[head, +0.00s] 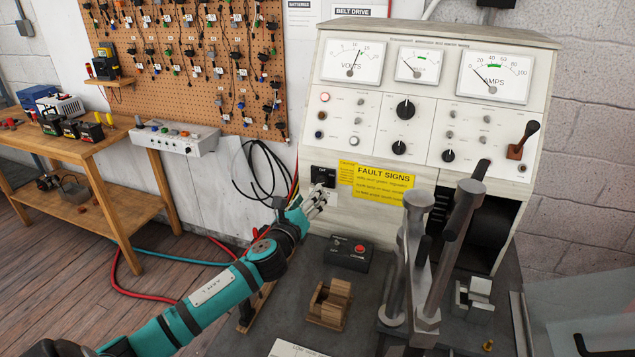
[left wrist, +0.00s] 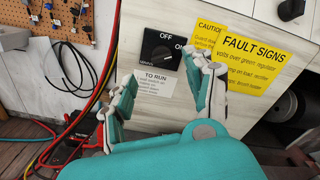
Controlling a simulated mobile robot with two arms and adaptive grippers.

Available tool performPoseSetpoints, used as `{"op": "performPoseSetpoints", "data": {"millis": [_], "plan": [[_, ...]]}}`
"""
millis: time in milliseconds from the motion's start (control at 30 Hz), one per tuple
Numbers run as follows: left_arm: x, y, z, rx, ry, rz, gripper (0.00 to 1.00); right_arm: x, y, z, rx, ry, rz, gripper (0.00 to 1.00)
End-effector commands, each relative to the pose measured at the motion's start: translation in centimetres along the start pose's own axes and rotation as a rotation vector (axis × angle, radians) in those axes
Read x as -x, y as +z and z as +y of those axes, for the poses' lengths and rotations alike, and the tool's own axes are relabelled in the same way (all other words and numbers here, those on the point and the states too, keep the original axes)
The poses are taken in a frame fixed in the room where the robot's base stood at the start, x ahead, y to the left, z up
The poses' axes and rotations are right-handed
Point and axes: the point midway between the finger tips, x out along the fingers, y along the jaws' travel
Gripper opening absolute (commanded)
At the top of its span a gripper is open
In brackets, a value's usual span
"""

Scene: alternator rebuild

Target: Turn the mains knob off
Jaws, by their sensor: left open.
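The mains knob is a black knob on a black plate marked OFF and ON; it shows in the left wrist view (left wrist: 161,52) and, small, in the head view (head: 323,176). It sits low on the left of the test bench's front panel. A pale mark on the knob seems to point right, toward ON. My left gripper (head: 316,203) is open and empty, just in front of and below the plate. In the left wrist view its fingers (left wrist: 162,82) stand apart on either side of the knob, not visibly touching it. My right gripper is out of view.
Yellow FAULT SIGNS labels (head: 384,184) are right of the knob. Cables (head: 262,175) hang left of the bench.

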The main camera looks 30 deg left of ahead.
Motion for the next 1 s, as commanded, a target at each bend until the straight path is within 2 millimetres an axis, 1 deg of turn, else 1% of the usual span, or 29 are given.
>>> {"op": "performPoseSetpoints", "data": {"millis": [33, 100, 200, 233, 300, 433, 633, 767, 1000], "plan": [[-1.2, 0.3, -0.2, 0.003, 0.0, -0.002, 0.54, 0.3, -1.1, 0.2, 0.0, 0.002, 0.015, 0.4], [-2.6, 0.2, -0.1, 0.004, 0.002, -0.002, 0.54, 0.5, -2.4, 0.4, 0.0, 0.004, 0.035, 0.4], [-4.3, 0.1, -0.2, 0.003, 0.0, 0.0, 0.54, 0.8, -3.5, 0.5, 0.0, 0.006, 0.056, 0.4], [-4.7, 0.1, -0.1, 0.003, 0.0, -0.001, 0.54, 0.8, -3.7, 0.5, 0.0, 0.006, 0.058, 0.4], [-5.5, 0.1, -0.1, 0.002, 0.001, -0.001, 0.54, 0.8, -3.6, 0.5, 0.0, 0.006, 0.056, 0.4], [-6.5, 0.0, -0.1, 0.001, 0.0, 0.0, 0.54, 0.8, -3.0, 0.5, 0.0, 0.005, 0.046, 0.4], [-6.8, -0.1, 0.0, 0.001, -0.001, 0.002, 0.54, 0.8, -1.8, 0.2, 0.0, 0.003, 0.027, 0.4], [-6.8, -0.1, 0.0, 0.001, -0.001, 0.001, 0.54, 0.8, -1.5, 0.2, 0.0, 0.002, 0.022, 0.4], [-6.8, -0.1, 0.0, 0.001, 0.0, 0.001, 0.22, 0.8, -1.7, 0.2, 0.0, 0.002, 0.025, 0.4]]}}
